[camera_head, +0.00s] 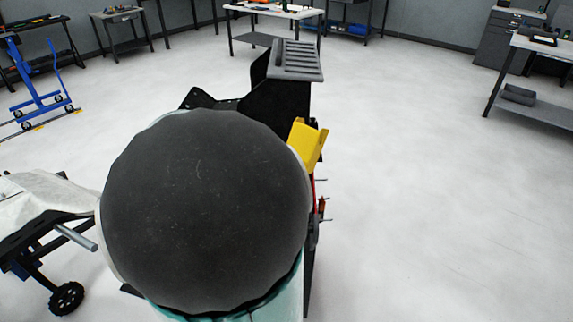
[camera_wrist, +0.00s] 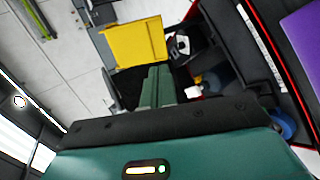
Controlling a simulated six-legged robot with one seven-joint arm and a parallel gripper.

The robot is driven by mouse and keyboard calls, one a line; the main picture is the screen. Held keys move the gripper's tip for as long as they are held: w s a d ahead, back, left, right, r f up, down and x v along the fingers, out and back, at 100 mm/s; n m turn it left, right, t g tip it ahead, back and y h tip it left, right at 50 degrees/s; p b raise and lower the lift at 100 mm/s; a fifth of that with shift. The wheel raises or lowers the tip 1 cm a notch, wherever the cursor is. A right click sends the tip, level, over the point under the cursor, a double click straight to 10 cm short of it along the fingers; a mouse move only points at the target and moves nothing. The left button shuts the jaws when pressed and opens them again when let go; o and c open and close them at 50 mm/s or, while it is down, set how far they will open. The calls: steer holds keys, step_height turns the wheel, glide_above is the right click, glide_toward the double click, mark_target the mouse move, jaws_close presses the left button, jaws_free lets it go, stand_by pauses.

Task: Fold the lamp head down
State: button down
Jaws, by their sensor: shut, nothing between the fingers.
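No part can be surely made out as the lamp head. A grey slotted panel (camera_head: 297,60) sits on top of a black upright unit (camera_head: 275,105) in the head view. A yellow boxy part (camera_head: 308,146) is on the right side of that unit; what seems to be the same yellow part (camera_wrist: 135,42) shows in the wrist view. My gripper (camera_wrist: 157,72) has its green fingers together and empty, just below the yellow part in the picture. I cannot tell whether they touch it. My gripper is hidden in the head view behind my own dark, rounded arm link.
A dark tray with small items (camera_wrist: 205,80) lies right of the fingers, beside a red-edged panel and a purple surface (camera_wrist: 300,40). A wheeled black stand with white material (camera_head: 35,195) stands at left. Open floor (camera_head: 430,200) lies at right; workbenches line the back.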

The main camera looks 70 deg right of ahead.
steer(key=x, duration=1.3)
steer(key=shift+d+f, duration=0.2)
steer(key=shift+d, duration=0.15)
steer(key=shift+f+x, duration=0.2)
steer(key=shift+x, duration=1.05)
steer(key=shift+a, duration=0.1)
steer(key=shift+w, duration=0.1)
